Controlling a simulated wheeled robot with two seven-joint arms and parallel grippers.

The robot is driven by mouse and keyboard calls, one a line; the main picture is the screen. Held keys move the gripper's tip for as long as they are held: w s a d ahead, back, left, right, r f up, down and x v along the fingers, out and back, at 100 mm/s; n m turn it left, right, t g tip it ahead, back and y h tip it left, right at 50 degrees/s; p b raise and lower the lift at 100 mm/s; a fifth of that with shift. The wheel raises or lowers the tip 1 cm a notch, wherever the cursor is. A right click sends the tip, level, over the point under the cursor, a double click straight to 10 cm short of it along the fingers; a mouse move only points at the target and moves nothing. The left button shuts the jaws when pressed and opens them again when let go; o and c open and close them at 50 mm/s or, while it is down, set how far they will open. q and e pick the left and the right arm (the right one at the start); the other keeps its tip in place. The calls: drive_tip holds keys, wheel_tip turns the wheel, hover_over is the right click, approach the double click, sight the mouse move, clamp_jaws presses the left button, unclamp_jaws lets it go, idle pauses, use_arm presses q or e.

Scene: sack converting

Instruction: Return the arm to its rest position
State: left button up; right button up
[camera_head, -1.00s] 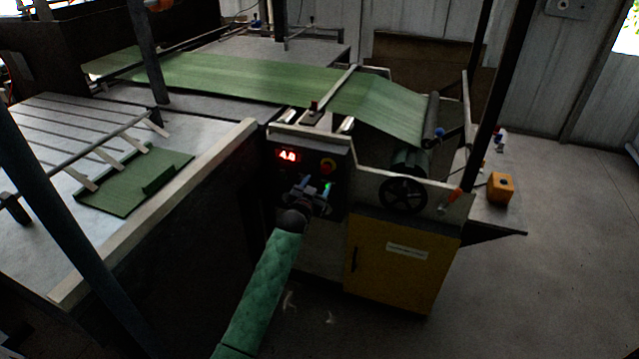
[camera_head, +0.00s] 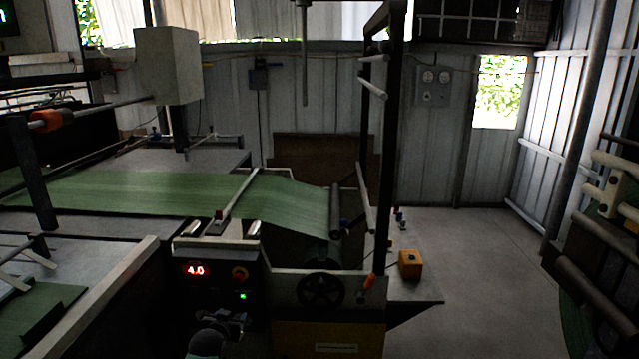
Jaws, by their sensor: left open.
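My left gripper (camera_head: 232,319) is at the bottom of the head view, in front of the dark control panel (camera_head: 212,302) of the sack machine. Its jaws are open and I see nothing between them. It sits just below the lit green button (camera_head: 243,296), apart from it as far as I can tell. The red display (camera_head: 195,270) reads 4.0. A red knob (camera_head: 239,274) is on the panel's right. My right gripper is not in view.
A green web (camera_head: 170,192) runs over the machine to a roller. A handwheel (camera_head: 320,289) and yellow cabinet (camera_head: 318,338) are right of the panel. An orange box (camera_head: 410,264) sits on the side table. Dark roller equipment (camera_head: 605,255) stands far right, with clear floor (camera_head: 480,245) between.

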use_arm(q)
drive_tip(key=s+d+f+g, duration=0.4)
drive_tip(key=s+f, duration=0.5)
drive_tip(key=s, duration=0.8)
drive_tip(key=s+d+f+g, duration=0.4)
drive_tip(key=s+f, duration=0.6)
drive_tip(key=s, duration=0.8)
drive_tip(key=s+d+f+g, duration=0.3)
drive_tip(key=s+f, duration=0.6)
drive_tip(key=s, duration=0.9)
drive_tip(key=shift+d+f+g+h, duration=0.3)
drive_tip(key=shift+d+f+g, duration=0.1)
drive_tip(key=shift+g, duration=0.2)
